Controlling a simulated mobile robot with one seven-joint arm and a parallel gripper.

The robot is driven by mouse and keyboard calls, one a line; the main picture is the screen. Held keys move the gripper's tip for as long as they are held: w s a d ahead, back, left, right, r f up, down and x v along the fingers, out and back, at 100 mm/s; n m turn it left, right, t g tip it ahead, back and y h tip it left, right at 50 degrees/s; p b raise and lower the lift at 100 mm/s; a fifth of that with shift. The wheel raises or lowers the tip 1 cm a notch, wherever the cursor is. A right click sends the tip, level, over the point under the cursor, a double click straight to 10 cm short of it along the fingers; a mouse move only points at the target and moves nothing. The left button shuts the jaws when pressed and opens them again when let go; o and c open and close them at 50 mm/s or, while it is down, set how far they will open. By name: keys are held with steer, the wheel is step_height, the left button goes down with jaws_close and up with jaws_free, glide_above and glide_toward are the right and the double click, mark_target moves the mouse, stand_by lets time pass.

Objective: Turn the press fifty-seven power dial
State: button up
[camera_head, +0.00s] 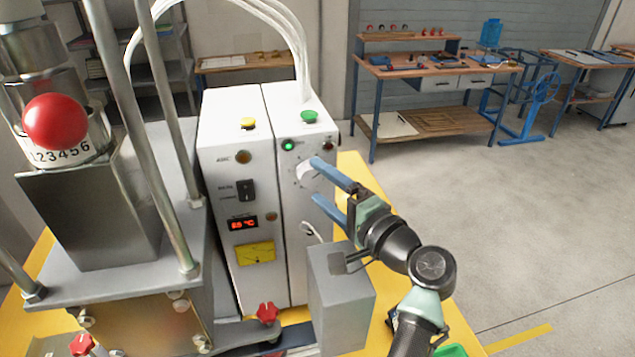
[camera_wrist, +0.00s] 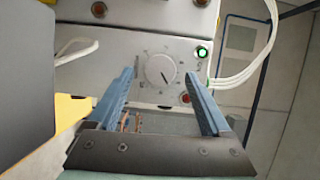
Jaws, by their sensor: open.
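The power dial (camera_wrist: 160,70) is a pale round knob with a dark pointer mark and a printed scale around it. It sits on the front panel of a white control box (camera_head: 297,120). In the head view the dial (camera_head: 306,170) is partly behind the upper blue finger. My gripper (camera_head: 317,180) is open, with its two blue fingers pointing at the panel. In the wrist view my gripper (camera_wrist: 160,82) has one finger on each side of the dial, with gaps between. I cannot tell how far the fingertips are from the panel.
A second white box with a red display (camera_head: 242,222) stands to the left. A grey block (camera_head: 340,290) is below my gripper. The press with a red ball knob (camera_head: 55,122) is at left. White cables (camera_head: 275,20) run above. A workbench (camera_head: 435,65) stands behind, with open floor at right.

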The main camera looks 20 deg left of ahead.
steer(key=b+v, duration=0.2)
steer(key=v, duration=0.9)
steer(key=shift+s, duration=0.1)
steer(key=w+d+r+n+t+h, duration=0.15)
steer(key=r+t+h, duration=0.25)
steer(key=r, duration=0.4)
steer(key=d+r+n+t+h, duration=0.25)
steer(key=r+t+h, duration=0.2)
steer(key=r, duration=0.45)
steer(key=s+d+r+n+t+h, duration=0.2)
steer(key=s+r+t+h, duration=0.4)
steer(key=s+r, duration=1)
step_height(320, 180, up, 2)
steer(key=d+t, duration=0.1)
steer(key=t, duration=0.2)
steer(key=shift+r, duration=0.2)
steer(key=shift+h, duration=0.25)
